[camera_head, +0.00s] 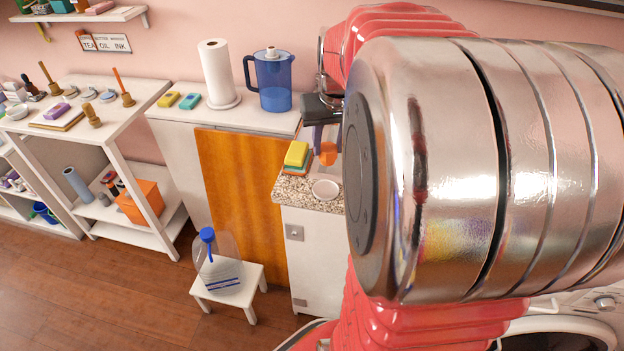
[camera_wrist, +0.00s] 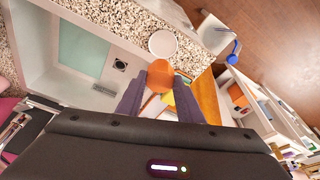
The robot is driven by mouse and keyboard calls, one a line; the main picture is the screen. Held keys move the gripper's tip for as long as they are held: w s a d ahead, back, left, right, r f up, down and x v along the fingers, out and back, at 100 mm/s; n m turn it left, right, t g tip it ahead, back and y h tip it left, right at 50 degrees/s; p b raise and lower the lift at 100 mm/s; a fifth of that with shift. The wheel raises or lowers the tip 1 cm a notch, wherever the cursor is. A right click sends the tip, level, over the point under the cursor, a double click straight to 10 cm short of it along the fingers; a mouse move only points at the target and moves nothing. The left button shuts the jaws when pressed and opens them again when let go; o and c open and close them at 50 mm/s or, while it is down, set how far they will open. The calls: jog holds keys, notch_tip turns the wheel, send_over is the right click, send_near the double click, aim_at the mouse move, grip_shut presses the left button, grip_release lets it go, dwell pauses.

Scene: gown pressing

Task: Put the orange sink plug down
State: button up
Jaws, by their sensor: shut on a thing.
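The orange sink plug (camera_head: 328,153) is between the fingertips of my gripper (camera_head: 326,138), which points down beside the stacked sponges. In the wrist view, the plug (camera_wrist: 160,74) sits between the tips of the two dark fingers of my gripper (camera_wrist: 160,88). My gripper is shut on it. The plug appears held above the speckled counter (camera_wrist: 122,18); the exact gap cannot be told. My large silver arm link hides much of the right side in the head view.
A small white dish (camera_head: 326,189) sits on the counter near the front. A yellow sponge (camera_head: 297,153) lies on a stack to the left. The sink basin (camera_wrist: 84,55) shows in the wrist view. A blue jug (camera_head: 270,82) and paper roll (camera_head: 216,72) stand behind left.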

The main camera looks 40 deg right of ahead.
aim_at(328, 164)
jog(key=shift+f, duration=3.1)
jog(key=shift+f, duration=1.9)
jog(key=shift+f, duration=0.1)
jog(key=o, duration=1.2)
jog(key=v, duration=1.2)
